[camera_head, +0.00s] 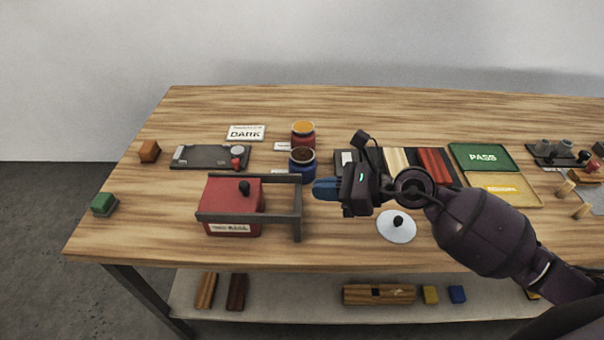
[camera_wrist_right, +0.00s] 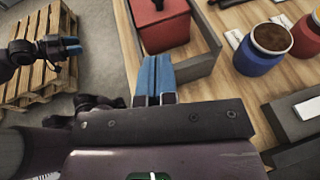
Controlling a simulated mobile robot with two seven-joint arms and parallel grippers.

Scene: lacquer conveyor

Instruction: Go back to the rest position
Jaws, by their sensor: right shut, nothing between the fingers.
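My right gripper (camera_head: 324,189) is shut and empty, its blue fingertips together. It hangs above the table, just right of the grey frame around the red box (camera_head: 246,194) and in front of the blue jar (camera_head: 302,163). In the right wrist view its blue fingers (camera_wrist_right: 156,80) are side by side with nothing between them. What seems to be my left gripper (camera_wrist_right: 70,46) shows at the left of the right wrist view, away from the table and above a wooden pallet. Its fingers are too small to read. It is not in the head view.
The grey frame (camera_head: 299,215) stands close to my right gripper. A white lid with a black knob (camera_head: 397,228) lies below my right forearm. Behind are a red jar (camera_head: 303,136) and a green PASS tray (camera_head: 480,158). The pallet (camera_wrist_right: 38,88) is on the floor. The front left tabletop is clear.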

